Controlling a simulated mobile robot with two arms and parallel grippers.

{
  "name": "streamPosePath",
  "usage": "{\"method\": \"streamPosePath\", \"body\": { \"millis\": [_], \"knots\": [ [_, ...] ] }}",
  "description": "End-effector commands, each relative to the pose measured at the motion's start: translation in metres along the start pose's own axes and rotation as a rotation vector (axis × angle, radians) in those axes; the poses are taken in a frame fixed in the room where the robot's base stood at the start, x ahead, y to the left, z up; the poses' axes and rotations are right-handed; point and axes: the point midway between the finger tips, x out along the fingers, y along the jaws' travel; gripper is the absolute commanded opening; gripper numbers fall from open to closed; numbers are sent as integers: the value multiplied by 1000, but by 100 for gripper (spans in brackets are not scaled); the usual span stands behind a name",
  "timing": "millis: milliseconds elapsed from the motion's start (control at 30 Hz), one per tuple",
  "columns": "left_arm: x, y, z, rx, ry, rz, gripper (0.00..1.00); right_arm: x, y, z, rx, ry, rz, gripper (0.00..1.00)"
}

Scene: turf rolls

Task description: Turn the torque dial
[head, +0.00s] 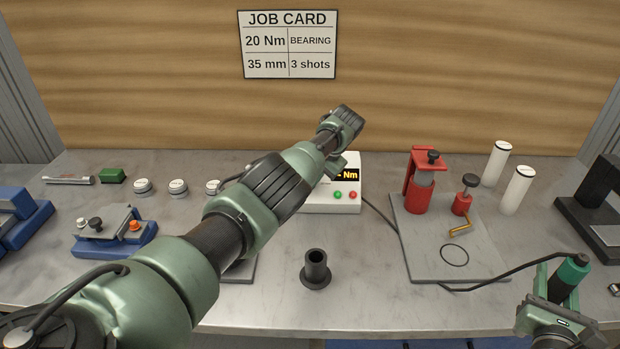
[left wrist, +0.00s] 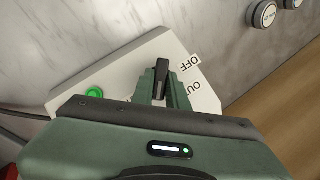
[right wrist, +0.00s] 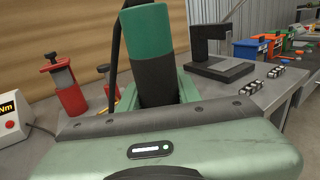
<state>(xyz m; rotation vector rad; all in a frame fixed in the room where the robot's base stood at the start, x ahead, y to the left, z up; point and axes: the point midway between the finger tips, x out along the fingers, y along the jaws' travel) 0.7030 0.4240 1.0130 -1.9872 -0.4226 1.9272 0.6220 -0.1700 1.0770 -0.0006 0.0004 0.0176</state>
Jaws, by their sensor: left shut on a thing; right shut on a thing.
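The white control box (head: 345,195) stands at the back middle of the bench, with a lit "Nm" display, partly covered by my left arm. Red and green buttons are on its front. In the left wrist view, my left gripper (left wrist: 165,92) is shut on a black knob (left wrist: 161,66) on the white box's panel, beside labels reading "OFF" and "OU". In the head view, the left fingers are hidden behind my arm. My right gripper (head: 555,305) is shut on a green and black cylindrical tool (head: 568,279) with a cable; it stands large in the right wrist view (right wrist: 148,50).
A job card (head: 288,44) reads 20 Nm, bearing, 35 mm, 3 shots. A black flanged sleeve (head: 316,268) stands at front middle. A grey plate (head: 430,250) carries a red press (head: 418,190). White cylinders (head: 517,190) stand at right. The tool's cable crosses the bench.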

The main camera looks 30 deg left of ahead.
Motion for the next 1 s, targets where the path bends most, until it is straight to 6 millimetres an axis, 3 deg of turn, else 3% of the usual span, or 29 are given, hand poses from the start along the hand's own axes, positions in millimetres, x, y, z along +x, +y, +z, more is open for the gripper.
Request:
{"method": "streamPosePath", "body": {
  "millis": [33, 600, 1000],
  "knots": [
    [-7, -2, -4, 38, 13, -28, 0, 0, 0, 9, 0, -4, 0, 0],
    [-7, 4, -3, 484, 14, -312, 0, 0, 0, 58, 0, -3, 0, 0],
    [-5, 7, -2, 682, 15, -440, 0, 0, 0, 79, 0, -3, 0, 0]
  ]
}}
